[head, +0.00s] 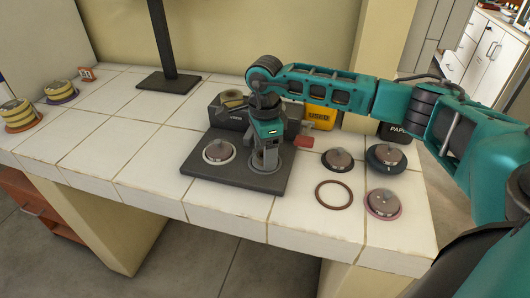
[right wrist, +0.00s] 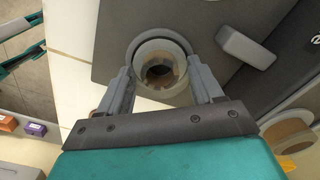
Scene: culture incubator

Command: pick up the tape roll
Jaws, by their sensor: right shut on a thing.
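My right gripper (head: 265,156) points down over the right-hand round seat of the plate. In the right wrist view its fingers (right wrist: 160,85) are shut on the sides of a pale round hollow piece (right wrist: 146,48) with a brownish inside. My fingers partly hide this piece in the head view.
Right of the plate are several dark round pieces (head: 338,159) and a brown ring (head: 334,195). A yellow bin (head: 320,115) and a monitor stand (head: 168,82) stand behind.

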